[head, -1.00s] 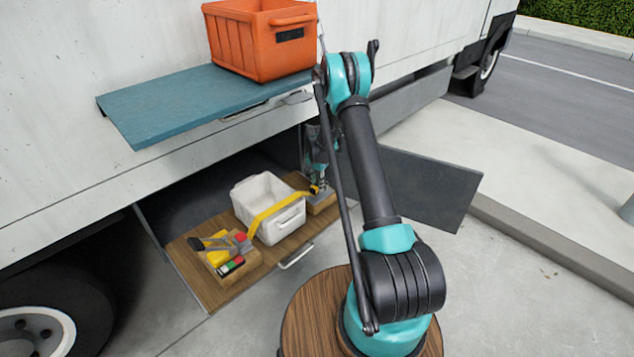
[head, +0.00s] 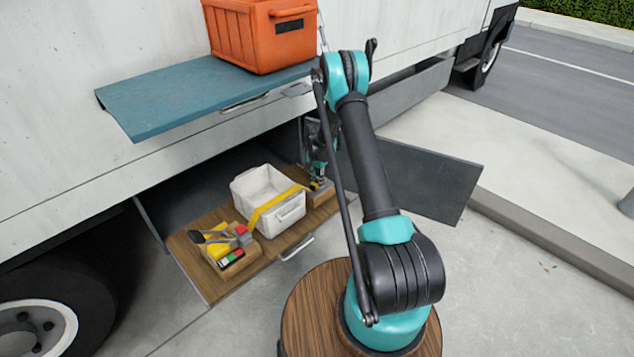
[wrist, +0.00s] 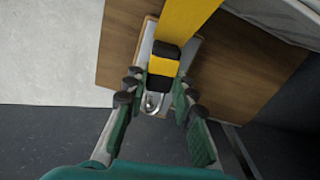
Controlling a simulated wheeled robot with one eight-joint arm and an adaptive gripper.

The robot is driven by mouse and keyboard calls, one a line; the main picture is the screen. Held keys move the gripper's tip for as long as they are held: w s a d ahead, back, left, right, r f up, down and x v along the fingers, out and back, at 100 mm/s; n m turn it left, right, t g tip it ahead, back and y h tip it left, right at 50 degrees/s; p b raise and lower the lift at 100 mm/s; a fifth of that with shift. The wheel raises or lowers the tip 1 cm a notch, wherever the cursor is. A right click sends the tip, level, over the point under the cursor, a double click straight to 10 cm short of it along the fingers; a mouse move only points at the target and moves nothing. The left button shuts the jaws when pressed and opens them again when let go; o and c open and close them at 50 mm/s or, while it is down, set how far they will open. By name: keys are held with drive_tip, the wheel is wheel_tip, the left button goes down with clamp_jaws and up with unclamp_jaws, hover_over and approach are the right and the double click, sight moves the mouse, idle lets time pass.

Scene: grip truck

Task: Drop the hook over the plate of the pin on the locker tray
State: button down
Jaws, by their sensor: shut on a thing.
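The hook, with a black and yellow grip (wrist: 163,65) and a metal end (wrist: 152,104), hangs on a yellow strap (wrist: 186,20) in the wrist view. My gripper (wrist: 160,86) is shut on it, with a finger on each side. Behind the hook lies a pale grey plate (wrist: 192,52) on a wooden block. The pin itself is hidden, and I cannot tell whether the hook touches the plate. In the head view, my gripper (head: 318,178) is low over the block (head: 320,197) at the right end of the locker tray (head: 205,277).
A white bin (head: 282,219) with the strap across it stands mid-tray. A tool holder (head: 232,265) sits at the left. A teal shelf (head: 165,100) with an orange crate (head: 262,45) overhangs the locker. A dark open door (head: 425,180) is right of my gripper.

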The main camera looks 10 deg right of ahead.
sight(317, 182)
drive_tip(key=shift+f, duration=0.25)
drive_tip(key=c, duration=1.2)
unclamp_jaws()
drive_tip(key=shift+r, duration=0.1)
wheel_tip(317, 182, up, 12)
drive_tip(key=s+d+r+n+t, duration=0.1)
drive_tip(key=s+r+n, duration=0.1)
drive_tip(key=s+r, duration=0.7)
drive_tip(key=s+d+r+n+t, duration=0.15)
drive_tip(key=s+r, duration=0.35)
drive_tip(key=s, duration=0.5)
drive_tip(key=s+d+r+n+t, duration=0.1)
drive_tip(key=s+r+n, duration=0.25)
drive_tip(key=s, duration=0.95)
drive_tip(key=s+f+n, duration=0.1)
drive_tip(key=s, duration=0.4)
drive_tip(key=s+n, duration=0.1)
drive_tip(key=s, duration=0.3)
drive_tip(key=shift+s+d+f+t, duration=0.25)
drive_tip(key=shift+f+t, duration=0.05)
drive_tip(key=shift+t, duration=0.05)
